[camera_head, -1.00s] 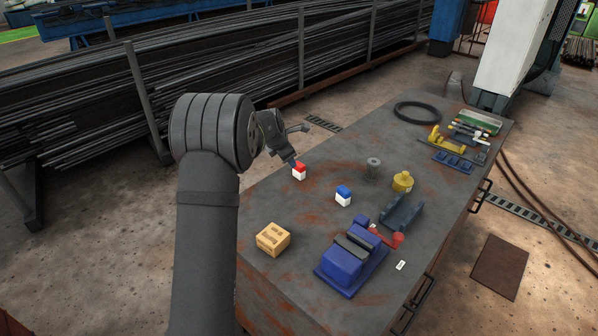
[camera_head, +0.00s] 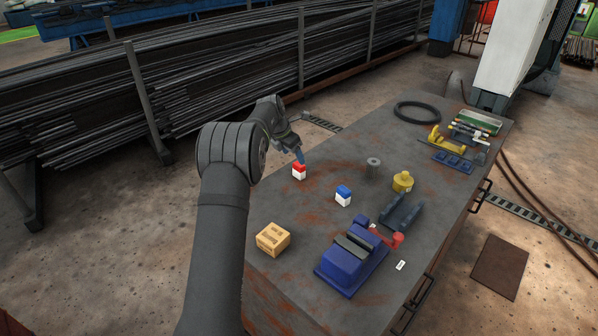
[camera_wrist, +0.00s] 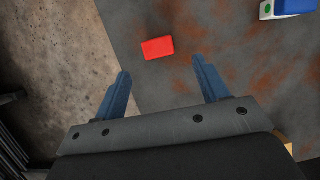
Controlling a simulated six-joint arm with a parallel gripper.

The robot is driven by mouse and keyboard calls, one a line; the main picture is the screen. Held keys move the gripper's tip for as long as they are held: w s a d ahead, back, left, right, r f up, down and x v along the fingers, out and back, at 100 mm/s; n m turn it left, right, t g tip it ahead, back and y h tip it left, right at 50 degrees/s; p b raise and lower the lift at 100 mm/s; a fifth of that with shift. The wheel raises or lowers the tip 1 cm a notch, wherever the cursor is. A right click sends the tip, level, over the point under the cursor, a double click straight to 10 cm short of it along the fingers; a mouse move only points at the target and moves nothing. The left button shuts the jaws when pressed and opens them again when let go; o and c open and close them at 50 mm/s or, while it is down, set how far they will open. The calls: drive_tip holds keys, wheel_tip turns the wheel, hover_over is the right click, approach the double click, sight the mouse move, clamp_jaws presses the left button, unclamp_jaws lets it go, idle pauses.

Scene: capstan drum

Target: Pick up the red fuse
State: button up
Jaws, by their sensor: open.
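The red fuse (camera_head: 299,169), a small block with a red top and white lower part, stands on the bench near its left edge. In the wrist view its red top (camera_wrist: 158,48) lies ahead of the fingertips, roughly between their lines and a little left of centre. My gripper (camera_wrist: 160,73) is open, its two blue fingers apart with nothing between them. In the head view my gripper (camera_head: 301,158) is just above and behind the red fuse. I cannot tell from the pictures whether a finger touches it.
A blue-and-white fuse (camera_head: 343,196) stands to the right of the red one. A grey cylinder (camera_head: 373,168), a yellow part (camera_head: 403,182), a blue vise (camera_head: 352,260) and a tan box (camera_head: 273,239) stand on the bench (camera_head: 310,275). The bench's left edge is close to the red fuse.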

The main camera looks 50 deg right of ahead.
sight(298, 165)
drive_tip(key=x, duration=0.8)
drive_tip(key=shift+w+d, duration=0.1)
drive_tip(key=shift+d, duration=0.1)
drive_tip(key=c, duration=1.1)
